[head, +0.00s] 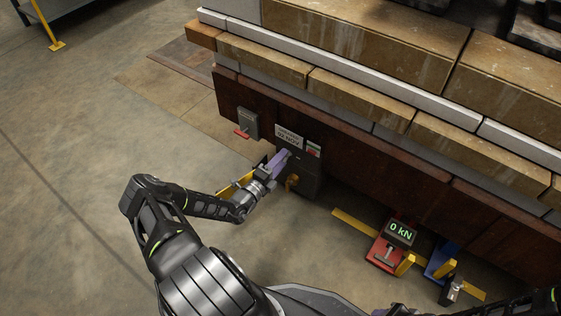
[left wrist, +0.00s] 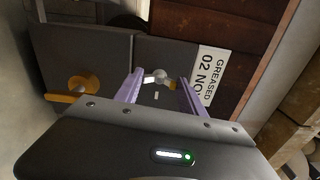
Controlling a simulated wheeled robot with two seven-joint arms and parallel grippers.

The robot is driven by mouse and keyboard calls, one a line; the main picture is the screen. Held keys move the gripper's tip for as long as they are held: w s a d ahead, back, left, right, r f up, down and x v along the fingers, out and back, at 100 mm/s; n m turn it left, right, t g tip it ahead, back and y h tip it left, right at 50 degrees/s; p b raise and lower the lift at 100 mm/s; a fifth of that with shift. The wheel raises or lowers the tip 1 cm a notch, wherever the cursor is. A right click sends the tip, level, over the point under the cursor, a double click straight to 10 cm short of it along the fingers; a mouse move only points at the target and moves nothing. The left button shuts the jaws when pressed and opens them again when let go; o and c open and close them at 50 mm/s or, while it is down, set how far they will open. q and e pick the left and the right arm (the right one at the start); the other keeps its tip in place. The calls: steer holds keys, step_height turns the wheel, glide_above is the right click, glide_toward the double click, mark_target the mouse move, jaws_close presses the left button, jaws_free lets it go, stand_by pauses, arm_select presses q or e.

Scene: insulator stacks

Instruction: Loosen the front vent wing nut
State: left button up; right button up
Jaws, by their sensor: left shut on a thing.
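The dark vent box (head: 305,178) sits low on the rust-brown beam, below a white label reading "GREASED 02 NOV". My left gripper (head: 284,157) reaches the box's face with its purple fingers. In the left wrist view, a small silver wing nut (left wrist: 157,78) with a yellowish end lies between the fingers, and the gripper is shut on it. A brass-coloured winged part (left wrist: 76,88) is on the box face to the left, apart from the fingers; it also shows in the head view (head: 292,182). My right gripper cannot be made out; only part of that arm shows at bottom right.
A grey box with a red handle (head: 246,125) is on the beam to the left. A red jack (head: 385,255) with a "0 kN" display and a blue jack (head: 440,263) stand at right. Stone blocks are stacked above the beam.

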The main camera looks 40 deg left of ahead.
arm_select(q)
steer(key=shift+n, duration=0.9)
steer(key=o, duration=1.4)
steer(key=shift+c, duration=0.2)
steer(key=s+p, duration=0.2)
steer(key=s, duration=0.6)
